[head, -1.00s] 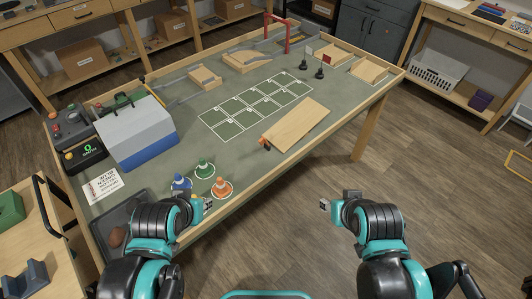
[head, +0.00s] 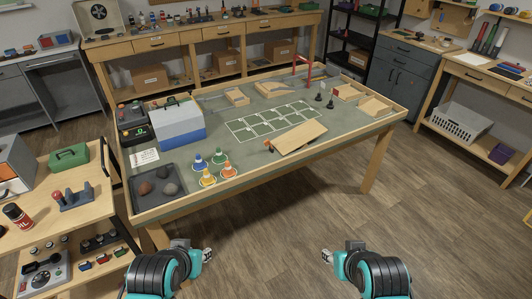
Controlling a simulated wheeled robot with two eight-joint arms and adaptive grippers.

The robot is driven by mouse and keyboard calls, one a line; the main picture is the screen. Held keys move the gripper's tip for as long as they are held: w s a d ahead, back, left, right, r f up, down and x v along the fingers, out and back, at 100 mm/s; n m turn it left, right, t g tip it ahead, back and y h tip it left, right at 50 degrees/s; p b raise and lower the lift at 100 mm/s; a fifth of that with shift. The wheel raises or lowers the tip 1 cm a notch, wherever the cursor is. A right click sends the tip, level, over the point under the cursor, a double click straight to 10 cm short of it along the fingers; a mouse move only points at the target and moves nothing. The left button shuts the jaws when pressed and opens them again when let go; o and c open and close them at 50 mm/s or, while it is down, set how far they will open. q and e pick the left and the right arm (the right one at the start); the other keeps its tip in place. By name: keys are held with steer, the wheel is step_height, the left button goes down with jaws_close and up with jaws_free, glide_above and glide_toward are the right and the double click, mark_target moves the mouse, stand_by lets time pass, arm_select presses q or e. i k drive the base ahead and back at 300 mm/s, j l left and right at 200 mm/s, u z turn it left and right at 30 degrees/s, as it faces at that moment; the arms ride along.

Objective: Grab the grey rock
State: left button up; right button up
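A dark tray (head: 137,203) lies at the near left corner of the green-topped table and holds rocks. A grey rock (head: 162,171) sits at the back of the tray. A darker grey rock (head: 170,189) sits in front of it, and a reddish-brown rock (head: 145,188) is to the left. My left gripper (head: 209,255) is in front of the table, apart from the tray, toward the lower right of it. My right gripper (head: 326,257) is farther right over the floor. Both touch nothing; their finger gaps are too small to make out.
Several coloured cones (head: 207,178) stand right of the tray. A white and blue box (head: 177,127) and a paper sheet (head: 144,157) lie behind it. A wooden cart (head: 70,215) stands at the left. A wooden ramp (head: 297,137) is on the table; the floor before it is clear.

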mark_target(171, 190)
steer(key=i+j, duration=0.2)
steer(key=j, duration=0.2)
steer(key=i+j, duration=0.25)
steer(key=i+j+z, duration=0.1)
steer(key=j, duration=0.4)
steer(key=i+j, duration=0.3)
steer(key=j+z, duration=0.05)
steer(key=j, duration=0.05)
